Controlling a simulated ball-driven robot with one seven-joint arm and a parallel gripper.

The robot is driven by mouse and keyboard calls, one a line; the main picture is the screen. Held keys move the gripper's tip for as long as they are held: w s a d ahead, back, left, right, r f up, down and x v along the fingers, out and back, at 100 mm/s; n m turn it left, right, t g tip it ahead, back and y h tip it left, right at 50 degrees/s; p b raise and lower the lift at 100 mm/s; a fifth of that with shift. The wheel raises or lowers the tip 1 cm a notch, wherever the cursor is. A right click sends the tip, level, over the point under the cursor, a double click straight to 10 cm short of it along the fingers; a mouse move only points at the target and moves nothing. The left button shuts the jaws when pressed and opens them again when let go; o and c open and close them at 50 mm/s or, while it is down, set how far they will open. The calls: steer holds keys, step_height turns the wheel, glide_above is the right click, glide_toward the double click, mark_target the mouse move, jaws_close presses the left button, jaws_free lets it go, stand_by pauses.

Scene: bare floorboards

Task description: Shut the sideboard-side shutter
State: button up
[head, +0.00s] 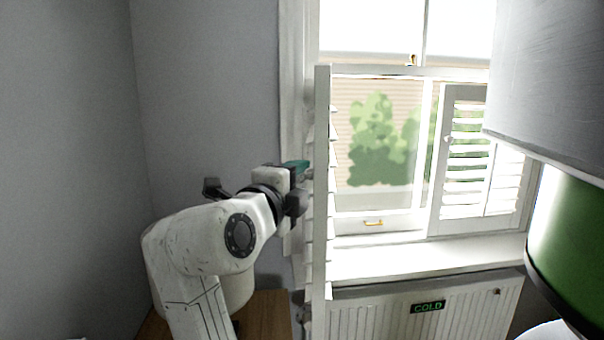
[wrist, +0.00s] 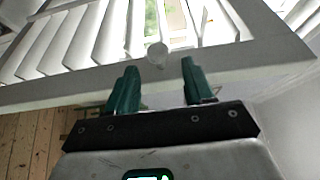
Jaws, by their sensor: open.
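The left shutter (head: 321,200), a white louvred panel, stands swung open into the room and shows nearly edge-on in the head view. In the wrist view its white frame (wrist: 70,86) and slats cross the top. A round pale knob (wrist: 157,52) sits on that frame. My gripper (head: 303,168) is at the shutter's left face, at mid height. In the wrist view my gripper's green fingers (wrist: 160,82) are apart with nothing between them, and the knob is just beyond the gap. Whether a fingertip touches the shutter, I cannot tell.
The right shutter (head: 463,165) is partly folded over the window's right side. A radiator (head: 385,315) with a "COLD" sign (head: 428,307) is under the sill (head: 420,262). A wooden surface (head: 268,312) lies low behind my arm. Grey walls close off the left.

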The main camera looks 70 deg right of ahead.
steer(key=shift+s+d, duration=0.15)
steer(key=shift+d, duration=1)
steer(key=shift+c, duration=0.3)
jaws_close()
